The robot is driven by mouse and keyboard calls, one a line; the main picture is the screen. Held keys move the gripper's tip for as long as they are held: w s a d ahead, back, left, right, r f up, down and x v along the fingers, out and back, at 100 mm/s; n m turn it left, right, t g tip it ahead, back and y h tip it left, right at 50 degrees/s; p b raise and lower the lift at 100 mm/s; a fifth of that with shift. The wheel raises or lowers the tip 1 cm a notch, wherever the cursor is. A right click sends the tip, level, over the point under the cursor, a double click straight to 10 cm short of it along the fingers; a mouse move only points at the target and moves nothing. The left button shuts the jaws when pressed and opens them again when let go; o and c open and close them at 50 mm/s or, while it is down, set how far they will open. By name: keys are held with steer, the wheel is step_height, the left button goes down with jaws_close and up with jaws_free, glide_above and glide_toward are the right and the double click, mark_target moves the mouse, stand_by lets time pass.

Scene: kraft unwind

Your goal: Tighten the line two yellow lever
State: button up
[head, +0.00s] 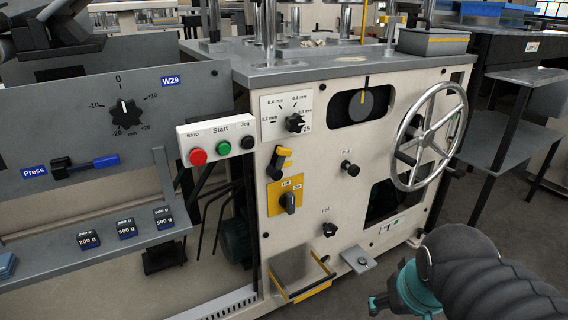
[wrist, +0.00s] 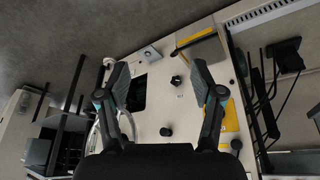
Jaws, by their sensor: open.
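A yellow-and-black lever (head: 279,162) sits on the cream front panel of the machine (head: 325,190), below the dial plate and above the yellow switch plate (head: 273,197). No "line two" label is readable. In the head view, my gripper (head: 378,303) is at the lower right, low and well apart from the lever. In the wrist view, my gripper (wrist: 159,68) is open and empty, with its two fingers spread before the panel. The yellow switch plate (wrist: 231,116) shows beyond the right finger there. I cannot clearly make out the lever in the wrist view.
A large handwheel (head: 428,137) projects at the panel's right. A black pull knob (head: 349,168) and another knob (head: 329,229) stick out mid-panel. A yellow-edged tray (head: 302,274) juts out low. A button box (head: 217,140) stands left of the lever. Open floor lies at the lower right.

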steer(key=w+d+f+t+h+b, duration=0.1)
steer(key=w+f+t+b, duration=0.2)
steer(key=w, duration=0.6)
steer(key=n+t+y+b, duration=0.2)
steer(key=t+y, duration=0.6)
steer(key=y, duration=0.3)
glide_toward(286, 153)
steer(key=b+x, duration=0.1)
steer(key=x, duration=1)
steer(key=shift+b, duration=0.4)
steer(key=shift+s, duration=0.1)
jaws_close()
